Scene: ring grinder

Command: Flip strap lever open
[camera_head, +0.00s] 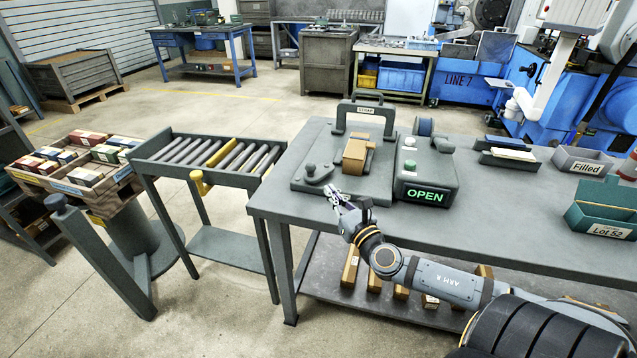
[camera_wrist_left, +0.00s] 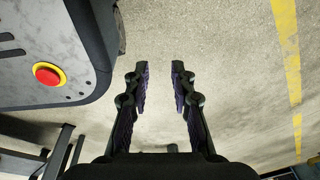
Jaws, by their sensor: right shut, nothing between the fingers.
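A grey strapping fixture with a flat base plate (camera_head: 300,186) and an arched handle frame (camera_head: 362,106) stands at the table's left end. A dark lever (camera_head: 318,175) with a round knob lies low on the front left of the plate. A brown block (camera_head: 355,155) sits in the fixture's middle. My right gripper (camera_head: 332,190) is shut and empty, with its fingertips close to the lever at the plate's front edge. I cannot tell whether they touch it. My left gripper (camera_wrist_left: 160,68) is open and empty above the bare floor in the left wrist view.
A control box (camera_head: 427,170) with a lit green OPEN display stands right of the fixture. Farther right are a grey Filled bin (camera_head: 582,162) and a green Lot 52 bin (camera_head: 603,217). A roller conveyor (camera_head: 165,155) stands left of the table (camera_head: 500,220).

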